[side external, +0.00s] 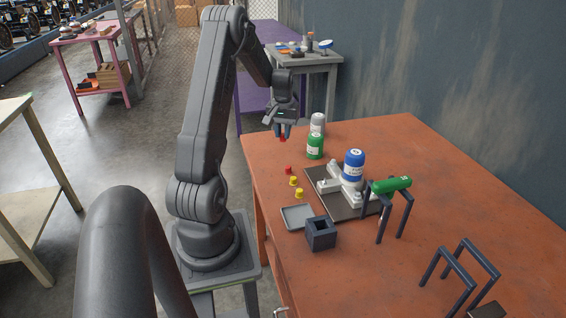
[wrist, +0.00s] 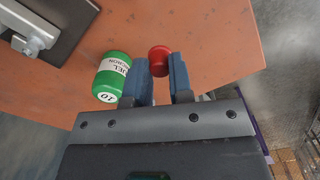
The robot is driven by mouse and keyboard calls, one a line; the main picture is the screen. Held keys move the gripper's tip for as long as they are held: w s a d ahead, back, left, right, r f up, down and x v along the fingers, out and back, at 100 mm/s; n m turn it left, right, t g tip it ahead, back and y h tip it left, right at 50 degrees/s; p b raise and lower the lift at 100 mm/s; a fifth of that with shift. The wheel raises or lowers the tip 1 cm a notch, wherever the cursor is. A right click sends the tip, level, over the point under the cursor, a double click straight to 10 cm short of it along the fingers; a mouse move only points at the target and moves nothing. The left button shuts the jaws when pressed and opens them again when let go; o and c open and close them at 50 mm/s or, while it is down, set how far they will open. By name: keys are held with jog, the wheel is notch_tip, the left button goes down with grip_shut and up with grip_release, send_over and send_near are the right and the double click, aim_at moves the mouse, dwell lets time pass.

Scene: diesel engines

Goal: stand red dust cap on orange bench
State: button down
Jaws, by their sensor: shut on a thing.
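My gripper (side external: 282,131) is shut on a red dust cap (side external: 283,138) above the far left part of the orange bench (side external: 440,185). In the wrist view the red cap (wrist: 159,60) sits between the two blue fingertips of my gripper (wrist: 160,65), with the orange bench (wrist: 220,35) below it. A second red cap (side external: 288,170) stands on the bench, nearer the camera, beside yellow caps (side external: 296,187). The gap between the held cap and the bench is hard to judge.
A grey tray (side external: 297,217) and dark box (side external: 321,234) lie nearer.

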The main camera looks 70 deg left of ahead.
aim_at(283, 162)
notch_tip(283, 162, down, 8)
jog(key=shift+f, duration=0.25)
jog(key=shift+f, duration=0.1)
jog(key=c, duration=1)
grip_release()
